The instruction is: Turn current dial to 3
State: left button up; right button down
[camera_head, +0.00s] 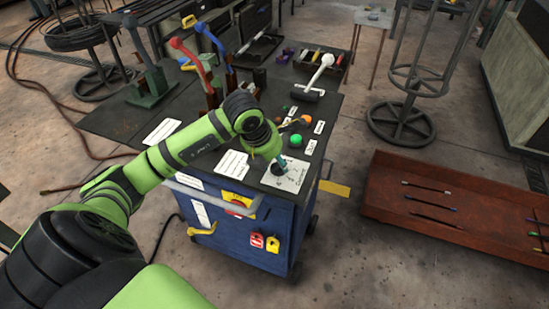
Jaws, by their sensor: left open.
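The current dial (281,168) sits on a pale square plate (292,180) with markings, at the front right corner of the blue cart's dark top. The dial is small and partly hidden by my left gripper, so I cannot read its setting. My left gripper (277,160) is at the dial, pointing down at it from the upper left. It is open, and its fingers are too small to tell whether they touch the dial. My right gripper is not in view.
Green and orange buttons (296,141), a hammer (317,76) and several levers (185,52) stand on the cart top (115,118) behind. Red and yellow tags hang on the cart's blue front (230,237).

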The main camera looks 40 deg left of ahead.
pick_arm(q)
grip_shut()
